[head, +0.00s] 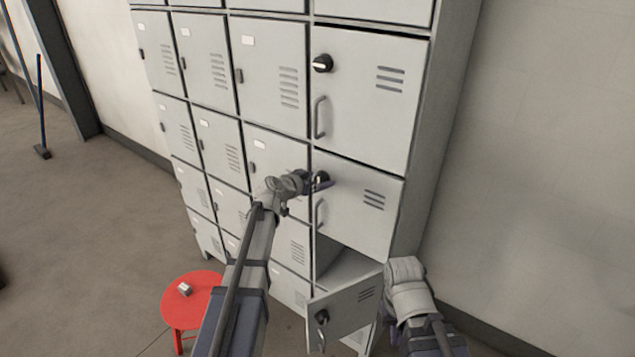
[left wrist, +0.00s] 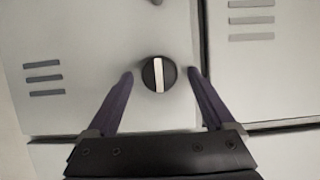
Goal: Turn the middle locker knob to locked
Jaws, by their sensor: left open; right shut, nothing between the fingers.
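The middle locker door (head: 370,205) is shut and has a round black knob (head: 322,177) above its handle. In the left wrist view the knob (left wrist: 158,74) shows face-on, with a white pointer bar running upright in the picture. My left gripper (head: 315,184) is at the knob. Its two dark fingers (left wrist: 160,75) are open, one on each side of the knob, with a visible gap on both sides. In the head view the gripper partly hides the knob. My right gripper (head: 405,268) is low at the right, beside the lockers, away from the knob; its fingertips are hard to make out.
The upper locker (head: 370,95) is shut, its knob (head: 322,63) pointer lying about level. The lower locker door (head: 343,308) hangs open near my right gripper. A red stool (head: 175,308) with a small white item (head: 185,289) stands at left.

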